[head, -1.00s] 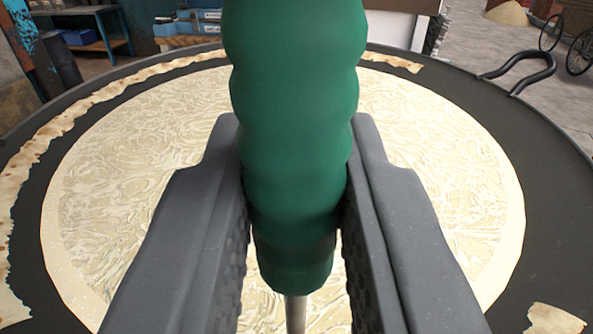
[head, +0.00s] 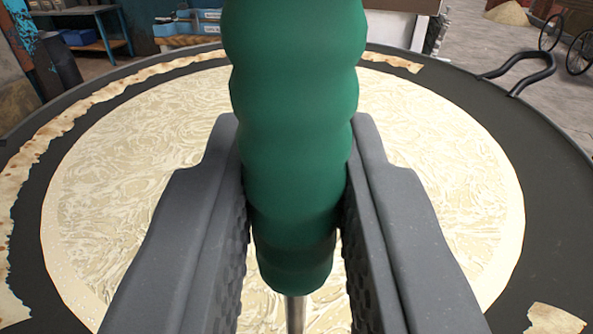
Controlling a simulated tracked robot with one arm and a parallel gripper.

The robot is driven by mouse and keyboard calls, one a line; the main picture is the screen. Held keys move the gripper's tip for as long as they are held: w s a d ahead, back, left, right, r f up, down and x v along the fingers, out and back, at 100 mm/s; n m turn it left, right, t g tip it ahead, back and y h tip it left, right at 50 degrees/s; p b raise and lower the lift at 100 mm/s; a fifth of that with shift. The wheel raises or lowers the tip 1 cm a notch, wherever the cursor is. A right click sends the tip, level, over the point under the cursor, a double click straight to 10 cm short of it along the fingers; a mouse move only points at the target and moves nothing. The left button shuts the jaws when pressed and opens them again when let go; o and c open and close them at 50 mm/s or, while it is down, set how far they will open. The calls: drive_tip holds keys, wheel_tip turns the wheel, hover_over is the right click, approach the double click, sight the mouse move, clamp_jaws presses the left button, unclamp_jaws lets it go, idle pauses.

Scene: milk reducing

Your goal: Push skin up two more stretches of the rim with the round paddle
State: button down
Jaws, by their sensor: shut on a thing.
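My gripper (head: 293,215) is shut on a green ribbed handle (head: 295,120), held upright in the middle of the view. A thin metal shaft (head: 295,313) comes out of the handle's lower end; the paddle's round head is out of view. Below lies a wide dark pan (head: 545,200) holding pale, swirled milk (head: 455,165). Browned skin (head: 32,150) sticks along the left and back-left rim. A short piece (head: 395,60) clings at the back right and another (head: 553,318) at the lower right. The handle and fingers hide the pan's middle.
A dark loop handle (head: 520,72) stands up from the pan's right rim. Behind are a blue bench (head: 95,48), blue boxes (head: 190,22) and a bicycle wheel (head: 580,52). The right rim between the skin pieces is bare.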

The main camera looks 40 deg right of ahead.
drive_tip(key=shift+r+p, duration=2.7)
drive_tip(key=shift+r, duration=0.05)
wheel_tip(320, 180, up, 4)
drive_tip(key=p, duration=0.3)
drive_tip(key=shift+f+p, duration=0.2)
drive_tip(key=shift+p, duration=0.1)
drive_tip(key=shift+f, duration=0.1)
